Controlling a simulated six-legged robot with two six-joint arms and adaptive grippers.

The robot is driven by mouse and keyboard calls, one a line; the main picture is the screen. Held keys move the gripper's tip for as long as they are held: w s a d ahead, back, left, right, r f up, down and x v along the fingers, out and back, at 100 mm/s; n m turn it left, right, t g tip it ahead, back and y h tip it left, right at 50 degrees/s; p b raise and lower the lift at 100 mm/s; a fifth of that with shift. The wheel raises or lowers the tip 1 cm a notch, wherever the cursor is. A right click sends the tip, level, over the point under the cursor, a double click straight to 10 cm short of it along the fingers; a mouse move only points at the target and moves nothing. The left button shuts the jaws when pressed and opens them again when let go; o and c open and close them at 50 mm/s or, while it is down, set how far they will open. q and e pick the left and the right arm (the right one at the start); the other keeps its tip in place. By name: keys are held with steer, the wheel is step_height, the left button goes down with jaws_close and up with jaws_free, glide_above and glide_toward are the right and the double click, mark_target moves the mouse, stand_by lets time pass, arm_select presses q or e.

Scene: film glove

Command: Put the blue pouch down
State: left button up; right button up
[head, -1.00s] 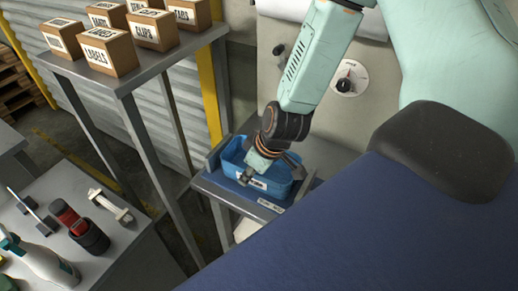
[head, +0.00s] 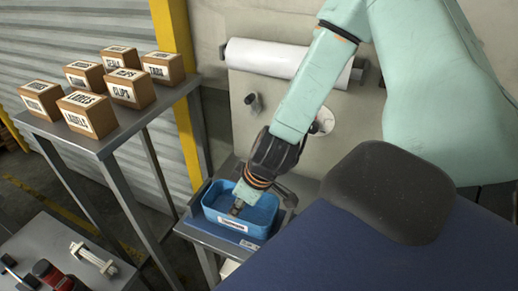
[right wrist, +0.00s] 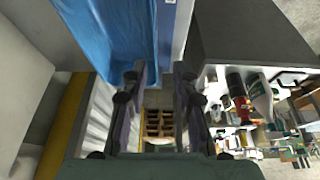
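A blue open-topped bin (head: 262,212) with a white label sits on a small grey stand (head: 205,234) in the head view. My right gripper (head: 237,207) points down at the bin, with its tips by the front wall above the label. In the right wrist view its two fingers (right wrist: 158,95) are apart, with the distant background showing between them. A blue surface (right wrist: 105,35) lies just beyond the fingers there; I cannot tell which part of the bin it is. No separate blue pouch can be made out. My left gripper is not in view.
A grey shelf (head: 104,146) with several labelled cardboard boxes (head: 88,113) stands left of the bin. A lower grey table (head: 45,245) holds a red-and-black item (head: 52,274) and other tools. A white roll (head: 285,60) hangs on the back wall. Open floor shows between the tables.

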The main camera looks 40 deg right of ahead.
steer(key=s+f, duration=0.2)
steer(key=s, duration=0.1)
steer(key=s+a+f+m+g+h, duration=0.1)
steer(key=s+f, duration=0.1)
steer(key=s, duration=0.1)
steer(key=s+f+m+g, duration=0.1)
steer(key=s+f, duration=0.2)
steer(key=shift+a+h, duration=0.25)
steer(key=shift+h, duration=0.05)
steer(key=s+a+f+m+g, duration=0.1)
steer(key=s+a+f, duration=0.1)
steer(key=s, duration=0.4)
steer(key=s+a+f+m+g, duration=0.1)
steer(key=s+a+f, duration=0.1)
steer(key=s, duration=0.4)
steer(key=shift+f+m, duration=0.4)
steer(key=shift+w+a, duration=0.1)
